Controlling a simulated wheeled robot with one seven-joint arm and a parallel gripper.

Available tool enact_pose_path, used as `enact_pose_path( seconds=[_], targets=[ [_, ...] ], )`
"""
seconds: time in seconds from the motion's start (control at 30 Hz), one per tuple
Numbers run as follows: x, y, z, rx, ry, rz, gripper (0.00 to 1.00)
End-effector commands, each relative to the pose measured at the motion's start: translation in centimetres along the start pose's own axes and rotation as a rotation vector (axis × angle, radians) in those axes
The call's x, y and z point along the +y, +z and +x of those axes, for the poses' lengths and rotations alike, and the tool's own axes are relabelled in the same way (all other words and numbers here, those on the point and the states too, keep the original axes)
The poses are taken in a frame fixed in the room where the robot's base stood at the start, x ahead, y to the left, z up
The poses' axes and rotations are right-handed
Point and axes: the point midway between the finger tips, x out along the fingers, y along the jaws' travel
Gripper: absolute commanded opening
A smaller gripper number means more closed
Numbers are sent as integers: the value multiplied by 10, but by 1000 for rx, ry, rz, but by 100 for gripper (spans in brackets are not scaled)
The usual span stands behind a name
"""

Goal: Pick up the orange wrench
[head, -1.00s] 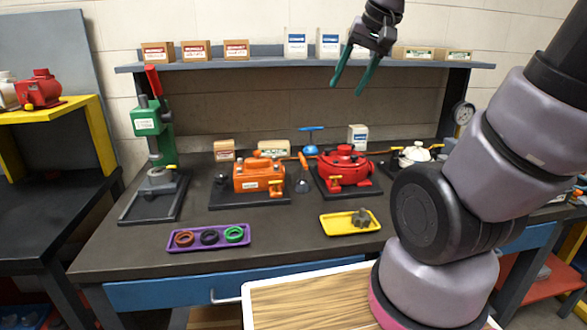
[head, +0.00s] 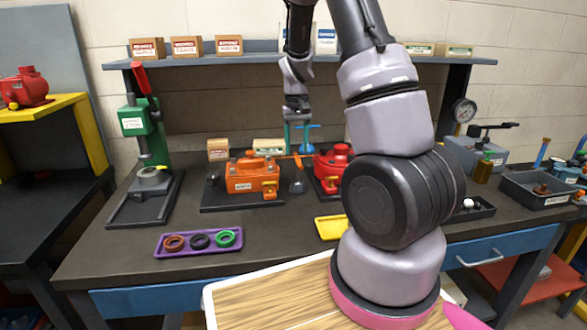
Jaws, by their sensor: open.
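A thin orange piece that looks like the orange wrench (head: 297,160) shows just right of the orange motor (head: 252,178). Its outline is small, and I cannot tell whether it touches the motor. My gripper (head: 298,148) points down with its teal fingers apart and empty. In the picture its fingertips are just above the orange piece; I cannot tell the exact gap in depth. A grey paddle-shaped thing (head: 298,186) is below the orange piece.
The red motor (head: 325,168) stands close on the right, partly hidden by my arm. A blue-handled tool (head: 308,146) is behind my gripper. A purple tray (head: 198,254) with rings and a yellow tray (head: 331,231) lie in front. The green press (head: 148,150) stands left.

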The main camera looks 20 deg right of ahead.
Motion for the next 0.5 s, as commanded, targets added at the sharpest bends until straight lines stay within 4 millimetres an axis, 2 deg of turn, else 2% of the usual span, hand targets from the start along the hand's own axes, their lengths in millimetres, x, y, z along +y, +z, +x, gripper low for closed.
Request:
enact_pose_path(
  seconds=[0.2,0.37,0.5],
  targets=[
    [0,1,35,-3,0,1,55],
    [1,0,46,-1,-1,0,55],
    [4,-2,64,-3,0,3,55]
  ],
)
